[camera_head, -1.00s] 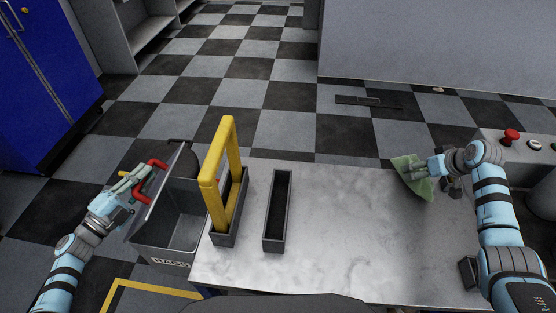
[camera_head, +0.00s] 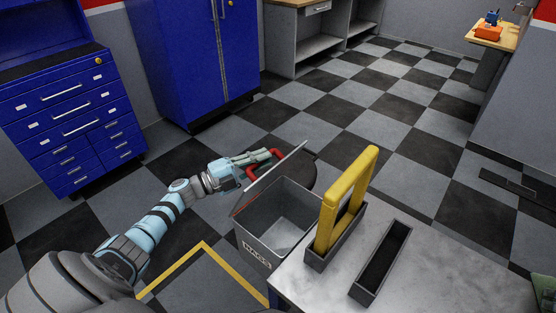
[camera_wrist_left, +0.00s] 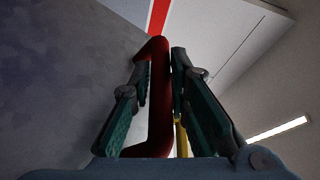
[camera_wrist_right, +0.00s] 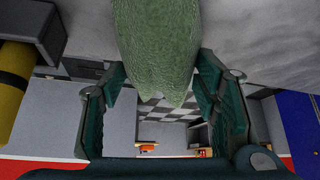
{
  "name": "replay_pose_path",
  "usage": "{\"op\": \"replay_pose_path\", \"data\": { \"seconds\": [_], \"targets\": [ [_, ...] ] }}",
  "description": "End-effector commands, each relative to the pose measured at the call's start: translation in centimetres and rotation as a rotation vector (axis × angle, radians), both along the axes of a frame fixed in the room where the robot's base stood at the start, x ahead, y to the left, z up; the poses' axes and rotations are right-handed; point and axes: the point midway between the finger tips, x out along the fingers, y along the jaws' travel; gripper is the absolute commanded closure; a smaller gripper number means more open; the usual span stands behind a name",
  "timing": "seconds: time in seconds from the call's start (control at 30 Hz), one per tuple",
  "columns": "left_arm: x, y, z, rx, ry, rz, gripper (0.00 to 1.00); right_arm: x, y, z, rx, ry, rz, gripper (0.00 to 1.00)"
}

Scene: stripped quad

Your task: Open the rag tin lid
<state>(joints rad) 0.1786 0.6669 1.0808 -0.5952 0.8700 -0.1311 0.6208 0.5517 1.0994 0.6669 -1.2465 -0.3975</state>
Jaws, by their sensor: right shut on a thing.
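The rag tin (camera_head: 262,253), a grey metal bin labelled RAGS, stands at the left end of the table in the head view. Its lid (camera_head: 270,180) is raised, tilted up on the left side, and the inside is visible. My right gripper (camera_wrist_right: 160,95) is shut on a green rag (camera_wrist_right: 155,40) in the right wrist view. The rag's edge shows at the head view's right edge (camera_head: 546,290).
A yellow-handled holder (camera_head: 345,200) stands right beside the tin. A narrow dark tray (camera_head: 381,262) lies to its right on the table (camera_head: 440,270). Blue cabinets (camera_head: 70,110) stand at the back left. Checkered floor (camera_head: 400,130) lies open beyond the table.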

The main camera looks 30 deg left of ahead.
Motion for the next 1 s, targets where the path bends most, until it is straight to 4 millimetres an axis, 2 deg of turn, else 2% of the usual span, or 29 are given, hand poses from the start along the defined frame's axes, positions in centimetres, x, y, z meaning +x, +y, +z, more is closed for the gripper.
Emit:
{"op": "replay_pose_path", "data": {
  "seconds": [0.03,0.1,0.37,0.47,0.57,0.8,0.9,1.0],
  "targets": [
    [0.0,0.0,-0.1,0.0,0.002,0.001,0.73,0.0,0.0,0.0,0.0,0.0,0.0,0.75],
    [0.0,0.0,0.0,0.0,0.001,0.0,0.65,0.0,0.0,0.0,0.0,0.0,0.0,0.75],
    [0.0,-0.1,0.0,-0.001,0.0,-0.003,0.65,0.0,-0.1,0.0,0.0,0.0,-0.001,0.75],
    [-0.6,0.3,-0.1,-0.001,0.0,-0.002,0.65,0.0,0.0,0.0,0.0,0.0,0.0,0.75],
    [-2.3,1.2,-0.4,0.001,0.004,-0.002,0.65,0.0,0.0,0.0,0.0,0.0,0.0,0.75],
    [-7.9,4.6,-1.0,0.0,0.006,-0.001,0.65,0.0,0.0,0.0,0.0,0.0,0.0,0.75],
    [-9.5,5.5,-1.1,0.0,0.004,-0.002,0.65,0.0,0.0,0.0,0.0,0.0,0.0,0.75],
    [-10.3,5.9,-1.1,-0.001,0.001,-0.002,0.65,0.0,0.0,0.0,0.0,0.0,0.0,0.75]
  ]
}}
